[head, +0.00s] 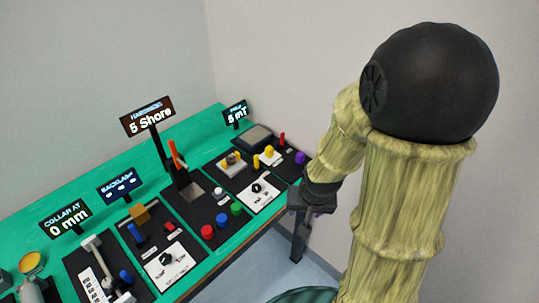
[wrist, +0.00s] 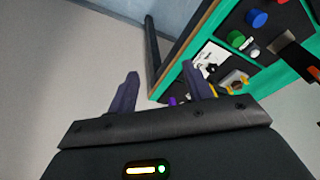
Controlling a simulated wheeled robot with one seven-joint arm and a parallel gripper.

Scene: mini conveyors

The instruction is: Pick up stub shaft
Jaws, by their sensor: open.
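My gripper (head: 301,232) hangs off the right end of the green bench, over the floor side. In the wrist view its two dark fingers (wrist: 160,74) stand wide apart with nothing between them. I cannot say for sure which part is the stub shaft. A small pale grey piece (head: 218,192) stands on a black panel behind the red, green and blue cylinders. A grey and yellow piece (head: 233,158) sits on the panel farther right; a similar piece shows beyond the right finger in the wrist view (wrist: 235,84). My gripper touches none of them.
The green bench (head: 188,135) carries black station panels. Red (head: 207,232), green (head: 222,219) and blue (head: 236,208) cylinders stand near its front. Yellow pieces (head: 269,151) and a purple piece (head: 300,157) lie farther right.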

